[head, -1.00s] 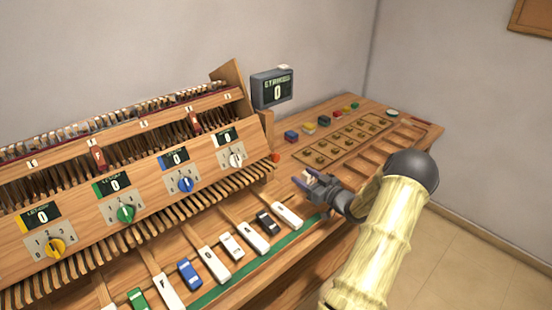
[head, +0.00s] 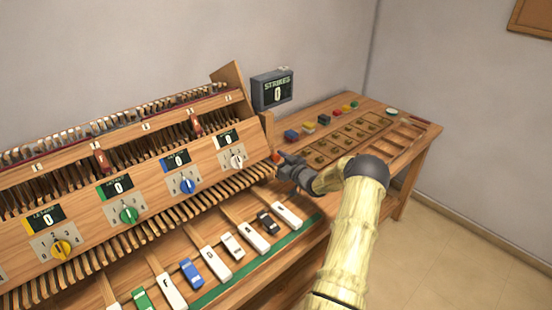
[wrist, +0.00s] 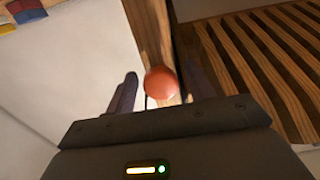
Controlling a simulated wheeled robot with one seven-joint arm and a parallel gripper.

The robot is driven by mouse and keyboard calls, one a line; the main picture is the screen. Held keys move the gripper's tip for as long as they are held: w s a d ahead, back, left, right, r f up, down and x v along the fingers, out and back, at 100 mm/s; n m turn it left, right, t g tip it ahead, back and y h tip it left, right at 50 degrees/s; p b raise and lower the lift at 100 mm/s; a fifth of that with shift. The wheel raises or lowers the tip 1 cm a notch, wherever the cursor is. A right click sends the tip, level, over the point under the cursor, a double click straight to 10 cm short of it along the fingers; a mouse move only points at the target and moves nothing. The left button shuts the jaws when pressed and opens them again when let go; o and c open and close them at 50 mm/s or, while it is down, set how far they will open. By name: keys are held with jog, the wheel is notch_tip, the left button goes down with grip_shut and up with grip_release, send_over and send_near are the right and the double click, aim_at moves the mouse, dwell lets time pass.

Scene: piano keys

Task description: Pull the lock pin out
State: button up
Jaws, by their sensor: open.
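The lock pin shows as an orange-red round knob (wrist: 161,83) at the end edge of the wooden piano frame in the wrist view. In the head view the orange knob (head: 276,155) is small and sits at the frame's right end. My gripper (head: 282,160) is at that end of the frame, close to the knob. In the wrist view my gripper (wrist: 160,92) is open, with one dark finger on each side of the knob. I cannot tell whether either finger touches it. The pin's shaft is hidden behind the knob.
The wooden slats (wrist: 265,65) of the piano lie right of the gripper in the wrist view. A side table with a wooden tray (head: 345,140) and coloured blocks (head: 308,127) is at the right. White keys (head: 287,215) lie in front.

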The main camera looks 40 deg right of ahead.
aim_at(277, 160)
grip_shut()
jog(key=shift+s+d, duration=0.15)
jog(key=shift+s, duration=1.1)
jog(key=shift+s+f, duration=0.2)
jog(key=shift+c, duration=0.9)
grip_release()
jog(key=shift+s, duration=0.1)
jog(key=shift+o, duration=0.9)
jog(key=shift+s+d+r, duration=0.1)
jog(key=s+d+b, duration=0.1)
jog(key=s+b, duration=0.2)
jog(key=s, duration=1.4)
